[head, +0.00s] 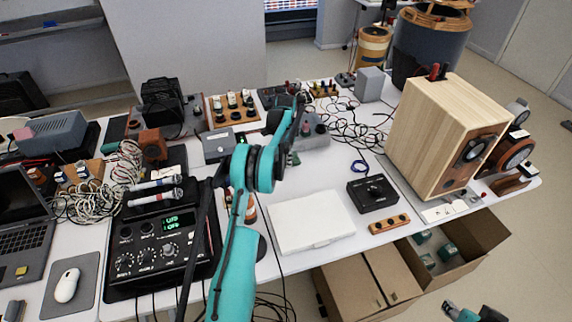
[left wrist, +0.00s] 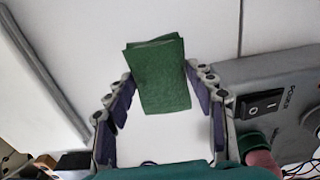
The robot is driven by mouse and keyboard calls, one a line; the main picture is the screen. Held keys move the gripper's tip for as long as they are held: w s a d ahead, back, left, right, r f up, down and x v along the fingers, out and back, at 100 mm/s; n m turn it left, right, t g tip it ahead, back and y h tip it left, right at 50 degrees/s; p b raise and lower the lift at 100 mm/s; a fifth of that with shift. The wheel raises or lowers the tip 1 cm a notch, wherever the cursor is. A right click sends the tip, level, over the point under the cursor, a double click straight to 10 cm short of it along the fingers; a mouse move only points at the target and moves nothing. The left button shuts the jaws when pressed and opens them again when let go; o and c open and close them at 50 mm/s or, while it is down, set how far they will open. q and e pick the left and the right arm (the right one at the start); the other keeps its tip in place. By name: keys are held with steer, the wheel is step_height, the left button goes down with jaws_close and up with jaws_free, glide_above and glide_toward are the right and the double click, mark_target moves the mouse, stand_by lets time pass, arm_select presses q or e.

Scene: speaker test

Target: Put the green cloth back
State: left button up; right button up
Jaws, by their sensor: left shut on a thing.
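The green cloth (left wrist: 160,76) is a folded dark green piece. In the left wrist view it sits between the two pads of my left gripper (left wrist: 160,88), which is shut on it. In the head view my left arm reaches up over the middle of the table, and my left gripper (head: 293,143) is partly hidden by its own arm. A small bit of green (head: 293,159) shows below it there. Part of my right gripper (head: 473,314) shows at the bottom right edge, cut off by the frame, with its fingers unclear.
A grey box with a power switch (left wrist: 290,105) is close to the gripper's right. A flat white case (head: 310,222), a black box (head: 373,193) and a wooden speaker (head: 440,135) stand on the table (head: 340,178). Cables tangle behind. An open carton (head: 480,238) is at the front right.

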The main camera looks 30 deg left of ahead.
arm_select(q)
steer(key=shift+f+b, duration=0.55)
steer(key=shift+f, duration=1.1)
steer(key=shift+f, duration=0.2)
steer(key=o, duration=1.1)
steer(key=shift+r, duration=0.1)
